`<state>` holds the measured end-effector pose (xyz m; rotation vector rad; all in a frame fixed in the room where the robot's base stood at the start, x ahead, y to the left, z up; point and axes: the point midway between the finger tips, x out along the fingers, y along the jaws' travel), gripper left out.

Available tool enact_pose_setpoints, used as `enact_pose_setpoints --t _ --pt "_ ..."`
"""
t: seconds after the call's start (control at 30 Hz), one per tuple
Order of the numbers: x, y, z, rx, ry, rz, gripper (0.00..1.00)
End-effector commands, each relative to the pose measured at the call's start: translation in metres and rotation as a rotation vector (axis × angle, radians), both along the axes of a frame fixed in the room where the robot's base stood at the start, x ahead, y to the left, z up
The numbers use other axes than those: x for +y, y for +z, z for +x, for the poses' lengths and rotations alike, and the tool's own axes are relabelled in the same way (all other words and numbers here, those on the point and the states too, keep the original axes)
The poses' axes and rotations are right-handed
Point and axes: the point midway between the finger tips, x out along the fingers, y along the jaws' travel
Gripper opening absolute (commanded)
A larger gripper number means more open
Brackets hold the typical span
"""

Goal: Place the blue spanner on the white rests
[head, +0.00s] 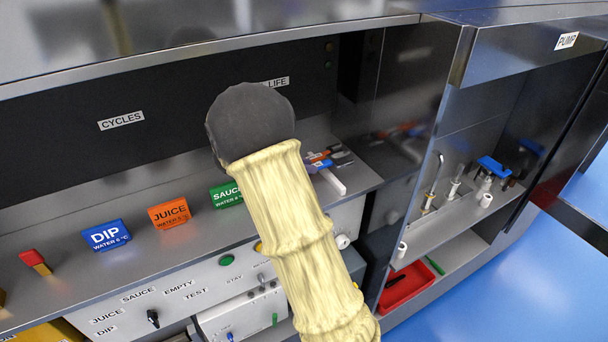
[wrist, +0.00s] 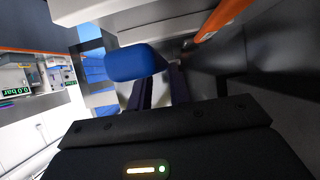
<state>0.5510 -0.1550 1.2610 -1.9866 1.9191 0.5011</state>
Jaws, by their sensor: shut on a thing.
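My gripper (wrist: 163,78) shows in the wrist view with its dark fingers shut on the blue spanner (wrist: 137,62). The spanner's rounded blue end sticks out to the left of the fingers; the rest of it is hidden. In the head view my arm hides the gripper, and a small blue part of the spanner (head: 322,164) shows just right of my arm, above the shelf. A white rest (head: 333,181) shows below it, partly hidden by my arm. I cannot tell whether the spanner touches the rests.
An orange handle (wrist: 222,18) lies close to the fingers in the wrist view. Blue, orange and green blocks, including the DIP block (head: 106,235), stand on the shelf to the left. The pump cabinet at right holds a blue-handled valve (head: 494,167) and a red tray (head: 404,287).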

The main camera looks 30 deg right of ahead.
Motion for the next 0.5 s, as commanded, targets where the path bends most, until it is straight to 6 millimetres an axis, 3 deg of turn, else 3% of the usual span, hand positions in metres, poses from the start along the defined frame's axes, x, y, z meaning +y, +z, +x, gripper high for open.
enact_pose_setpoints --t 0.23,0.5 --pt "0.000 -0.003 0.000 0.000 -0.001 -0.002 0.00" --pt "0.000 -0.035 -0.001 0.002 -0.001 -0.002 0.00"
